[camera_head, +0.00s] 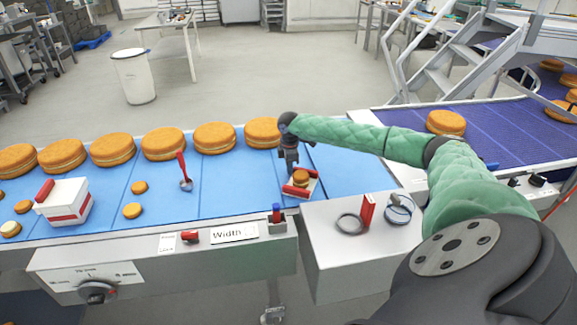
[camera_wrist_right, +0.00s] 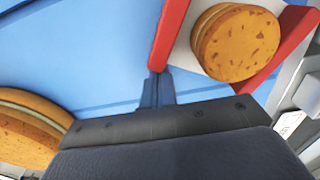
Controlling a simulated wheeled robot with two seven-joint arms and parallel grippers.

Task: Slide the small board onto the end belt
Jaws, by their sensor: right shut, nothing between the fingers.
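The small board (camera_head: 311,189) is white with red strips and carries a small round cake (camera_head: 301,176). It lies at the near edge of the light blue belt (camera_head: 240,178), towards its right end. My right gripper (camera_head: 290,166) is shut and empty, low just behind the board. In the right wrist view the shut fingertips (camera_wrist_right: 157,88) are at the end of one red strip (camera_wrist_right: 168,35); I cannot tell if they touch it. A purple-blue belt (camera_head: 500,130) lies further right; which belt is the end belt is not marked. My left gripper is out of view.
Several large round cakes (camera_head: 163,143) line the far side of the blue belt. A white and red box (camera_head: 65,202), small cakes and a red-handled tool (camera_head: 184,178) are on the left. A grey ledge (camera_head: 335,240) with rings and a red block is in front.

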